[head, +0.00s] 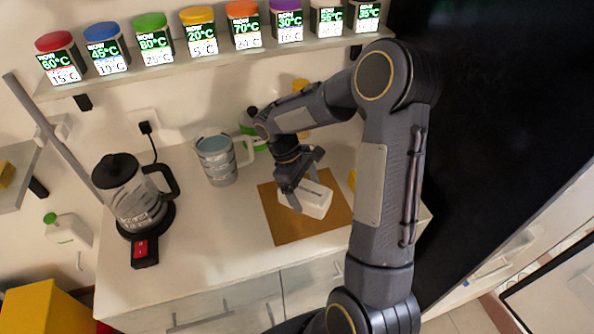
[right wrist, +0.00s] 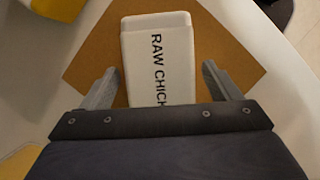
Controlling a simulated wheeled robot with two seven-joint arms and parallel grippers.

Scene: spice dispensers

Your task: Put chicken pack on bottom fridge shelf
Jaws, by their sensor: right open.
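The chicken pack (head: 312,200) is a white box lying on a brown board (head: 282,224) on the counter. In the right wrist view the pack (right wrist: 158,65) shows the lettering "RAW CHICK", with the rest hidden by my gripper. My right gripper (head: 300,190) is over the pack in the head view. In the right wrist view its two fingers (right wrist: 160,85) are apart, one on each side of the pack, with a gap on both sides. My left gripper is in neither view. No fridge shelf can be clearly made out.
A kettle (head: 135,200) and a measuring jug (head: 216,160) stand on the counter (head: 200,265) left of the board. A shelf (head: 200,60) with several spice dispensers runs above. A large black surface (head: 480,110) rises at the right. The front counter is clear.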

